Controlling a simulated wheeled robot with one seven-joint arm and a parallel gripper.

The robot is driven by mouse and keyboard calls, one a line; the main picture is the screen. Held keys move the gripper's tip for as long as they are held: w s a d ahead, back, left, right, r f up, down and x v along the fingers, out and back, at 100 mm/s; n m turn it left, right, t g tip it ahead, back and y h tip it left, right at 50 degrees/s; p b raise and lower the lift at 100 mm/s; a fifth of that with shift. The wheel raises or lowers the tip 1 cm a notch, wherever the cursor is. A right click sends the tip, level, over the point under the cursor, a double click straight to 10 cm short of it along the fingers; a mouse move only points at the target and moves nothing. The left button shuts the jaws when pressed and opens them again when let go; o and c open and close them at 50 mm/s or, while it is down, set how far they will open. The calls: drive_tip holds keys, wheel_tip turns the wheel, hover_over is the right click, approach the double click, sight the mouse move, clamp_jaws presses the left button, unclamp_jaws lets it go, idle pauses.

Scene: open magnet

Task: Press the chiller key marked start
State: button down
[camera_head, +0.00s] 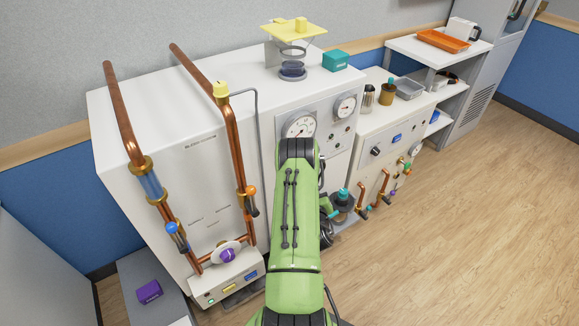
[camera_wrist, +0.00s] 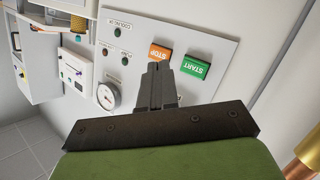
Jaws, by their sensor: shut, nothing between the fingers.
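The green key marked START (camera_wrist: 196,67) is on a pale panel (camera_wrist: 215,45) in the wrist view. The orange key marked STOP (camera_wrist: 158,52) is beside it, to its left. My gripper (camera_wrist: 158,68) is shut and empty. Its fingertips appear just below the STOP key and left of the START key, and the START key is fully in sight. I cannot tell how far the tips are from the panel. In the head view my green arm reaches to the white chiller cabinet and hides the keys and the gripper.
A round gauge (camera_wrist: 108,96) and small lamps share the panel. Copper pipes (camera_head: 233,140) run up the cabinet front left of my arm. A teal box (camera_head: 335,61) and a yellow-topped stand (camera_head: 294,30) are on top. Wooden floor (camera_head: 450,220) at right is clear.

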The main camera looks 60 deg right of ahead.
drive_tip(key=w+d+p, duration=0.1)
drive_tip(key=w+d, duration=0.3)
drive_tip(key=w, duration=0.3)
drive_tip(key=shift+w+p, duration=0.3)
drive_tip(key=shift+w, duration=0.1)
idle(1.6)
drive_tip(key=shift+w+d, duration=0.15)
drive_tip(key=shift+w, duration=0.2)
drive_tip(key=shift+w+d+b, duration=0.2)
drive_tip(key=shift+w+b, duration=0.1)
drive_tip(key=shift+w, duration=0.1)
idle(0.5)
drive_tip(key=shift+s, duration=0.15)
drive_tip(key=shift+s+a+b, duration=0.35)
drive_tip(key=shift+s+b, duration=0.05)
drive_tip(key=shift+s, duration=0.2)
